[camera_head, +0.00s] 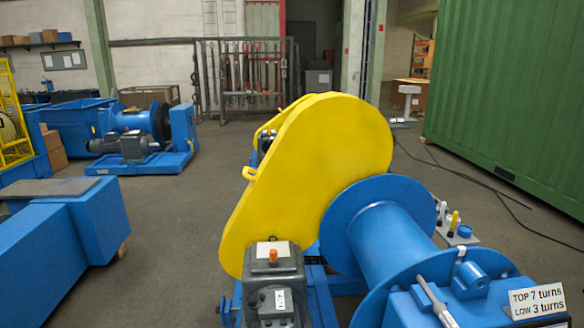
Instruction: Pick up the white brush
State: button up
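A small grey surface (472,240) behind the right flange of the blue drum bears a few small items. One is a small upright white item (441,210), which may be the white brush; it is too small to be sure. A yellow item (454,220) stands beside it, apart from a low blue round item (464,231). The drum flange hides part of this surface. My gripper is not in view.
A large yellow chain guard (310,165) and a blue drum (390,240) fill the middle. A grey gearbox (275,290) stands in front. A green container (510,90) is at right, with dark cables (480,180) on the floor. Open floor (180,220) lies left of the guard.

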aim_at(439, 224)
jog(key=i+l, duration=0.1)
jog(key=l, duration=0.3)
jog(key=i+l+z, duration=0.1)
jog(key=l, duration=0.3)
jog(key=i+l, duration=0.2)
jog(key=l, duration=0.2)
jog(key=i+l+z, duration=0.1)
jog(key=l, duration=0.3)
jog(key=i+l, duration=0.15)
jog(key=l, duration=0.25)
jog(key=i+l+z, duration=0.1)
jog(key=l, duration=0.3)
jog(key=i+l, duration=0.2)
jog(key=l, duration=0.15)
jog(key=z, duration=0.05)
